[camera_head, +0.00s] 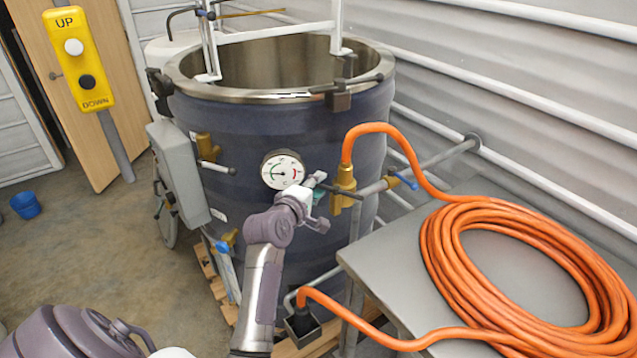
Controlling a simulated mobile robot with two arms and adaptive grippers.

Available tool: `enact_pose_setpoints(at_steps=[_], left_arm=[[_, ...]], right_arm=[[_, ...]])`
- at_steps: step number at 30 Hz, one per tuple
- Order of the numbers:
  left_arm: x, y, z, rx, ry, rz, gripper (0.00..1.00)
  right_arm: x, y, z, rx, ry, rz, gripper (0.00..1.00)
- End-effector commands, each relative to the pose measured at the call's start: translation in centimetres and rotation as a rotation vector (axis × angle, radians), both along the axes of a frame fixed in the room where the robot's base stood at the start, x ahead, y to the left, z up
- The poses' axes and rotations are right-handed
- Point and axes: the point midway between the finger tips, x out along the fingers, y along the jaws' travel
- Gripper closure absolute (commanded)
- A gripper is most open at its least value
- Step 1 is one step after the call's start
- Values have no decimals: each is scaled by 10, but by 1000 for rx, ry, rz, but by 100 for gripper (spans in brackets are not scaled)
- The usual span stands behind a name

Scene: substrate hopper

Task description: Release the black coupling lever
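The brass coupling (344,182) sits on the front right of the blue-grey hopper tank (265,135), where the orange hose joins the pipe. The black coupling lever (345,194) reaches left from the coupling, roughly level. My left gripper (320,188) is at the left end of the lever, just right of the dial gauge. Its fingers are small and partly overlapped here, so I cannot tell whether they are open, shut or touching the lever. My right gripper is not in view.
The round gauge (283,170) is close beside my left gripper. A blue-handled valve (402,180) is on the pipe to the right. Coiled orange hose (455,255) lies on a grey metal table (375,265). A yellow UP/DOWN control box (79,58) stands at upper left.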

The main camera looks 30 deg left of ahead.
Motion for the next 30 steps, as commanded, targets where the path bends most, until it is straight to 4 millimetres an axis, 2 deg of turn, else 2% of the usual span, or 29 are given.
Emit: enact_pose_setpoints(at_steps=[4, 11, 12, 18, 26, 30], left_arm=[[7, 1, -1, 1, 0, 0, 63], [8, 1, -2, 1, 1, 0, 63], [8, 1, -2, 1, 1, 0, 65], [8, 1, -2, 1, 1, 1, 98], [8, 2, -3, 3, 2, -8, 100], [11, 3, -3, 6, 3, -70, 100]], right_arm=[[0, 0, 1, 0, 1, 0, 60], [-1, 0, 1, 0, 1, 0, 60], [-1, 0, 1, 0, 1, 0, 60], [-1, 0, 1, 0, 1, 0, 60], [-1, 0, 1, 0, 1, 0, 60], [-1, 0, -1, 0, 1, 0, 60]])
